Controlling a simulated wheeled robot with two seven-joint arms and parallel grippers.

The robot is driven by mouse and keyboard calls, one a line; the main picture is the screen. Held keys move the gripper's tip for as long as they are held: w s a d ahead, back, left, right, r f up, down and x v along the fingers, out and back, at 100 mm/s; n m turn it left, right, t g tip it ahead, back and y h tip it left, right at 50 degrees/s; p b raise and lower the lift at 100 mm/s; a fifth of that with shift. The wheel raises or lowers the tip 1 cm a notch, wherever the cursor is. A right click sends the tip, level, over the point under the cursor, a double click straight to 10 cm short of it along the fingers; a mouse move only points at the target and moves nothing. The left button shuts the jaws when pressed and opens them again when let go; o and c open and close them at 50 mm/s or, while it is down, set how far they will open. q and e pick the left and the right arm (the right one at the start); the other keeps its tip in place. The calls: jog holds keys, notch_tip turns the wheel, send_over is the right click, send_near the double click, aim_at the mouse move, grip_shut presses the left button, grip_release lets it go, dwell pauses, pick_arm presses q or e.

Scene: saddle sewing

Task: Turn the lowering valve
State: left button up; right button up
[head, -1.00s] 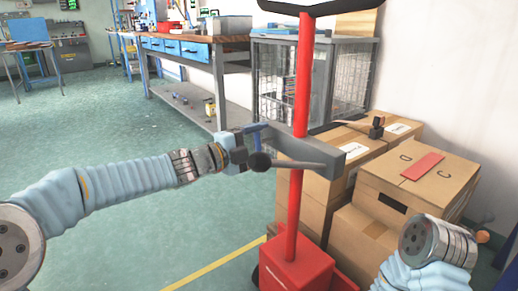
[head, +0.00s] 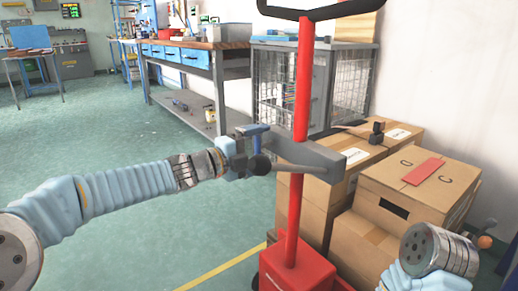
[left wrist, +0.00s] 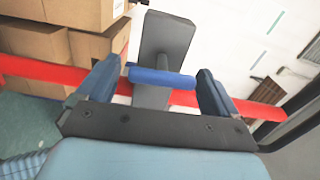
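A red post (head: 303,80) stands upright on a red base (head: 297,272), with a grey block (head: 318,156) across it. A short blue bar (left wrist: 162,77), which looks like the valve handle, crosses the grey block (left wrist: 165,40) in the left wrist view. My left gripper (left wrist: 160,85) is open, with one blue finger near each end of the bar. I cannot tell whether the fingers touch it. In the head view my left gripper (head: 250,140) is at the block's left end. My right wrist shows at lower right; its fingers are not visible.
A dark knob (head: 259,164) on a lever sits close beside my left gripper. Cardboard boxes (head: 418,185) stand right of and behind the post. A wire cage (head: 283,80) and a workbench (head: 185,50) are behind. Green floor at left is clear.

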pick_arm(q)
jog(key=p+v, duration=0.1)
jog(key=v, duration=1.2)
jog(key=shift+s+a, duration=0.25)
jog(key=shift+a, duration=0.1)
notch_tip(320, 180, down, 32)
jog(key=w+a+n+y, duration=0.15)
jog(key=n+y, duration=0.55)
jog(key=n, duration=1.1)
jog(key=s+f+n+g+y, duration=0.4)
jog(key=s+f+n+g, duration=0.7)
jog(key=s+f, duration=1.2)
notch_tip(320, 180, up, 15)
jog(key=n+t+p, duration=0.1)
jog(key=p, duration=1.4)
jog(key=shift+s+d+h+p, duration=0.3)
jog(key=shift+s+p, duration=0.05)
jog(key=shift+s, duration=0.15)
